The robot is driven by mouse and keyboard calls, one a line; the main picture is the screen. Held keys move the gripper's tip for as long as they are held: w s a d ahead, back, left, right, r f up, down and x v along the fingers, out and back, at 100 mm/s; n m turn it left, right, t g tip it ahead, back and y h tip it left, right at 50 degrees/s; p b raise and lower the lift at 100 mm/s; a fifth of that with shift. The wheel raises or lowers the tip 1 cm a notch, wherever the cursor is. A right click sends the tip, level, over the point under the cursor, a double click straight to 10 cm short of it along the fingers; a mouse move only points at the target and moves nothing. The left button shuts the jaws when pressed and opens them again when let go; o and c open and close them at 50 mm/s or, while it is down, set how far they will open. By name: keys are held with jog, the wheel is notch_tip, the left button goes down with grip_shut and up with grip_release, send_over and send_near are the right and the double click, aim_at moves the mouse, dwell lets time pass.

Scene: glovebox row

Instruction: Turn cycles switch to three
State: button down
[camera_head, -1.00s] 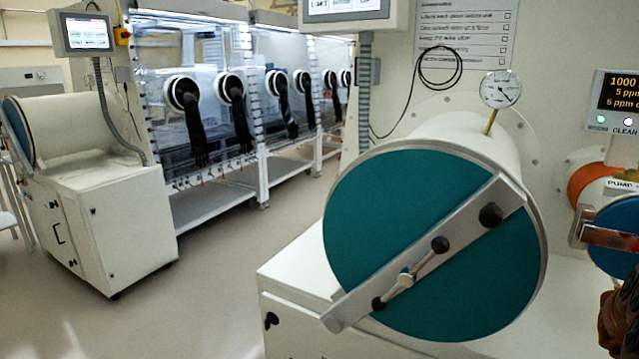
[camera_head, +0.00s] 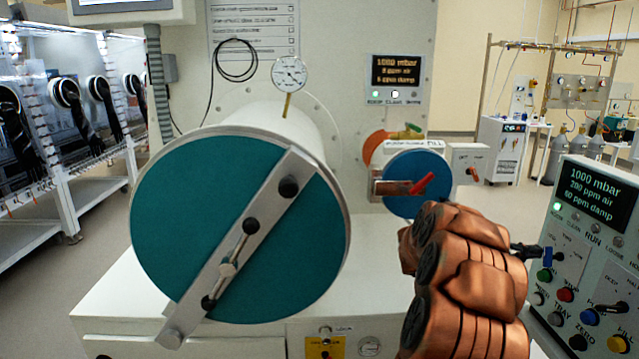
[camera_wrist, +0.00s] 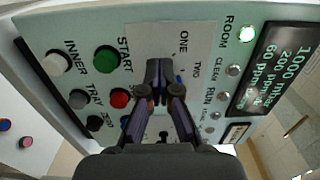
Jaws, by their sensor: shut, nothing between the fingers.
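A white control panel (camera_head: 590,235) stands at the right in the head view, and its face fills much of the wrist view (camera_wrist: 85,30). Its grey switch plate (camera_wrist: 150,38) carries the labels ONE and TWO; any further label is hidden. A small blue knob (camera_head: 547,256) shows on the plate, and a sliver of blue shows beside my fingers in the wrist view (camera_wrist: 179,79). Which label it points to cannot be told. My gripper (camera_wrist: 158,72) is shut and empty, its tips over the plate; whether they touch the knob is unclear. In the head view, its dark fingers (camera_head: 526,250) are close to the knob.
Green (camera_wrist: 106,59) and red (camera_wrist: 119,98) buttons sit beside the plate. A black switch (camera_head: 608,308) is lower on the panel. The panel's display (camera_head: 598,194) reads 1000 mbar. A large teal round door (camera_head: 180,230) and a smaller blue one (camera_head: 405,170) stand to the left.

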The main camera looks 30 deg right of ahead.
jog(key=shift+s+r+b, duration=0.1)
jog(key=shift+r+b, duration=0.45)
jog(key=shift+b, duration=0.45)
dwell(0.3)
jog(key=b+v, duration=0.2)
jog(key=v, duration=0.4)
jog(key=shift+w+r, duration=0.15)
jog(key=shift+w, duration=0.15)
dwell(0.5)
jog(key=shift+d, duration=0.1)
